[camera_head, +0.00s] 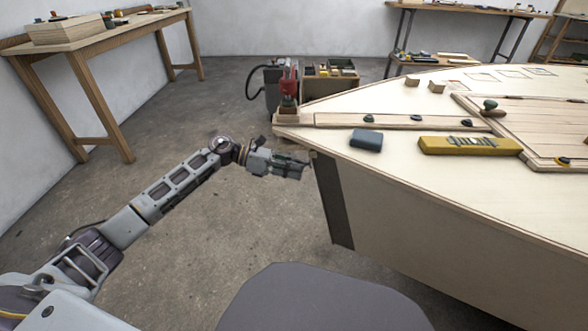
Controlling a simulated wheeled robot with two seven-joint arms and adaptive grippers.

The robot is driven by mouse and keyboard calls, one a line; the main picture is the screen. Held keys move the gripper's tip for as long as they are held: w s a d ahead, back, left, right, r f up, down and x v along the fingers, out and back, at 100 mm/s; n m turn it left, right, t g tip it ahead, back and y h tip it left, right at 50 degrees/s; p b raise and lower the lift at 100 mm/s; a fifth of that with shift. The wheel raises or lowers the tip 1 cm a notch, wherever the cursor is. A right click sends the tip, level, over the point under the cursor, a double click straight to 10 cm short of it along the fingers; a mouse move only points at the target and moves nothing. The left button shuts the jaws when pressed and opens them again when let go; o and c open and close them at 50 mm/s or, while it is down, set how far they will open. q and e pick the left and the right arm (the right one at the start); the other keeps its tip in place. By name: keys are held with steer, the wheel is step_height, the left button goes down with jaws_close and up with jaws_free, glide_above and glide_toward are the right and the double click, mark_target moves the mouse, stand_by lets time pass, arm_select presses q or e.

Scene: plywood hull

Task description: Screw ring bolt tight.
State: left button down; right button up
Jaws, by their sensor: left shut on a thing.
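My left gripper (297,168) is at the front edge of the plywood hull (430,220), just below the deck corner at the top of the dark stem strip (333,200). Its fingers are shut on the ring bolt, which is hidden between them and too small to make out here. I cannot tell how far the bolt sits in the hull. My right gripper is out of view.
A yellow tool (470,146) and a blue-grey block (366,139) lie on the deck. A red clamp-like item (288,85) stands at the bow tip. A wooden workbench (110,35) stands at the left. The floor between bench and hull is clear.

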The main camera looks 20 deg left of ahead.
arm_select(q)
steer(key=m+t, duration=0.1)
steer(key=m+t+y, duration=0.1)
steer(key=t, duration=0.1)
steer(key=shift+d+f+m, duration=0.1)
steer(key=shift+f+m, duration=0.2)
steer(key=shift+f, duration=0.05)
steer(key=shift+s+f, duration=0.1)
stand_by(0.4)
steer(key=c, duration=1.5)
jaws_free()
steer(key=shift+r, duration=0.2)
steer(key=shift+a+r, duration=0.1)
steer(key=shift+a, duration=0.15)
steer(key=shift+f+v, duration=0.1)
steer(key=shift+v, duration=2.8)
steer(key=shift+f+v, duration=0.15)
steer(key=shift+v, duration=2.75)
steer(key=shift+s+d, duration=0.1)
steer(key=shift+s, duration=0.05)
